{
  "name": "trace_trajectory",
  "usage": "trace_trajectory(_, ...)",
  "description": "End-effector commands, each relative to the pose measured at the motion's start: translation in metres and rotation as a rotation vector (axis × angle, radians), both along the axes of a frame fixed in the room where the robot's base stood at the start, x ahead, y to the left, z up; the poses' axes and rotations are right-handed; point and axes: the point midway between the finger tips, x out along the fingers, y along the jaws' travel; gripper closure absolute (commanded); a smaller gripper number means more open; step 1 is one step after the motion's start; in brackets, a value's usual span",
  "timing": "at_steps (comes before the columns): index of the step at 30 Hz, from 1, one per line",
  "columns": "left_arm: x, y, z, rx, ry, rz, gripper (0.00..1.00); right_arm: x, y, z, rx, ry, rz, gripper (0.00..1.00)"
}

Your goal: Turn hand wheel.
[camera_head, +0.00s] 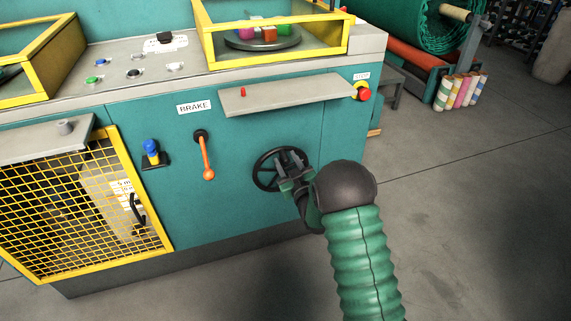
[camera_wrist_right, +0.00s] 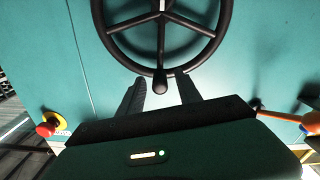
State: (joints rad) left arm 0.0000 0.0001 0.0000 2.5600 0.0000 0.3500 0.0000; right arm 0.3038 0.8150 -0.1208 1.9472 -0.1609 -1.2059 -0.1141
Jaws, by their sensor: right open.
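The black hand wheel (camera_head: 259,168) is on the teal front panel of the machine. It is partly hidden by my right gripper (camera_head: 288,167) in the head view. In the right wrist view the wheel (camera_wrist_right: 215,45) fills the top, with spokes and a round-ended handle knob (camera_wrist_right: 160,83) at its lower rim. My right gripper (camera_wrist_right: 161,90) is open there, one finger on either side of the knob in the picture. I cannot tell whether the fingers touch the wheel or knob. My left gripper is not in view.
A brake lever with an orange handle (camera_head: 207,160) and a blue knob (camera_head: 151,148) are left of the wheel. A grey shelf (camera_head: 285,97) juts out above it, beside a red stop button (camera_head: 364,93). A yellow mesh guard (camera_head: 75,215) is at left. Floor at right is clear.

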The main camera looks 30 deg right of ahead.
Motion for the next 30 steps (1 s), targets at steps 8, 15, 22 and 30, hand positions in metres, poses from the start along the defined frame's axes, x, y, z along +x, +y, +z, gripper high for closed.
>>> trace_trajectory(8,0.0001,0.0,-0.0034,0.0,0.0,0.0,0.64,0.0113,-0.0026,0.001,0.0,0.0,0.0,0.59)
trace_trajectory(15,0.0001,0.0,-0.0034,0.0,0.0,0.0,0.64,0.0109,-0.0026,0.0008,0.0,0.0,0.0,0.77)
trace_trajectory(22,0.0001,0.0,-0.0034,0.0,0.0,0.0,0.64,0.0108,-0.0026,0.0008,0.0,0.0,0.0,1.0)
trace_trajectory(30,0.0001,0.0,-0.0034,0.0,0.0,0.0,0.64,0.0107,-0.0025,0.0006,0.0,0.0,0.0,1.0)
